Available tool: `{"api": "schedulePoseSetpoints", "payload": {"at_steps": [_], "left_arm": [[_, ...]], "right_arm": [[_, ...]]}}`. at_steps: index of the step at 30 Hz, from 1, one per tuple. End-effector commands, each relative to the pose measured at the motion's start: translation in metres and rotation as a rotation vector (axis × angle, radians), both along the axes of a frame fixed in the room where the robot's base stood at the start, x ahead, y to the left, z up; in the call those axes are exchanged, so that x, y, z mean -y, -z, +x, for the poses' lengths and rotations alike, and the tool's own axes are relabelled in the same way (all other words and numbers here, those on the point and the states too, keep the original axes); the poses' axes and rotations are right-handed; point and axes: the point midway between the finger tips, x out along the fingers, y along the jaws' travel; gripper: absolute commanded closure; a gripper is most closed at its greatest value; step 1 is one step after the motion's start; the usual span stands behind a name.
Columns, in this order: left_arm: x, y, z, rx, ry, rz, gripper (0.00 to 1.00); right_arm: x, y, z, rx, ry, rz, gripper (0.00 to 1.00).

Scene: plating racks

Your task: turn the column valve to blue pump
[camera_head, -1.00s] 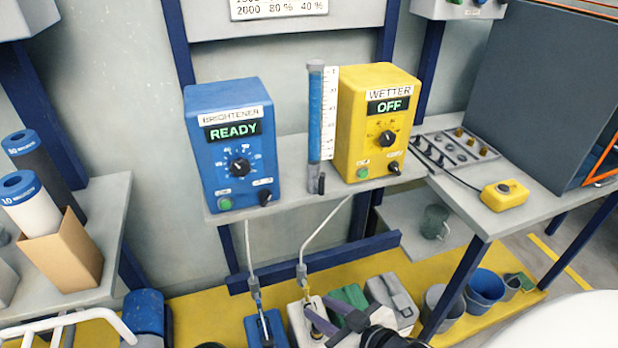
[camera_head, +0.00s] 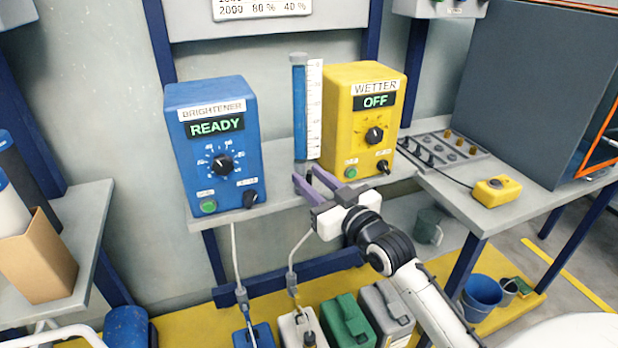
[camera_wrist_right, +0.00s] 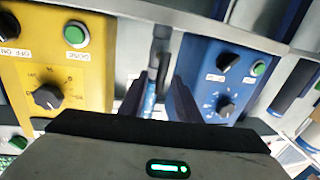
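The clear column (camera_head: 300,110) with blue liquid stands between the blue brightener pump (camera_head: 212,145) and the yellow wetter pump (camera_head: 365,122). The brightener display reads READY and the wetter display reads OFF. My right gripper (camera_head: 311,181) is at the foot of the column with its purple fingers apart. The fingers cover the column valve in the head view. In the right wrist view a dark valve part (camera_wrist_right: 160,45) shows just beyond the open fingers (camera_wrist_right: 161,95); which way its handle points cannot be told. My left gripper is not in view.
The pumps stand on a grey shelf (camera_head: 280,203) with hoses running down to jugs (camera_head: 347,322) on a yellow floor platform. A yellow button box (camera_head: 497,190) lies on the right bench. A cardboard box (camera_head: 38,258) with cylinders stands at left.

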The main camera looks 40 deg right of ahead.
Motion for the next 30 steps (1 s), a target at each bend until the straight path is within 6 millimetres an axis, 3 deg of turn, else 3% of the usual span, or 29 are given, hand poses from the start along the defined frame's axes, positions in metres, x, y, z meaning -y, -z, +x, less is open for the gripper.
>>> {"api": "schedulePoseSetpoints", "payload": {"at_steps": [12, 18, 30], "left_arm": [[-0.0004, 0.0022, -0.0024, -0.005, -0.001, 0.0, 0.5], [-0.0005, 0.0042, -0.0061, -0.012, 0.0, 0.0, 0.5], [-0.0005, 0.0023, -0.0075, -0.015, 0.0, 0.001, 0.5]], "right_arm": [[0.0004, 0.0002, 0.0104, -0.001, 0.0, -0.001, 0.7], [0.0004, 0.0002, 0.0102, -0.001, 0.0, -0.001, 1.0], [0.0019, -0.0006, 0.0097, 0.01, 0.0, 0.039, 1.0]]}}
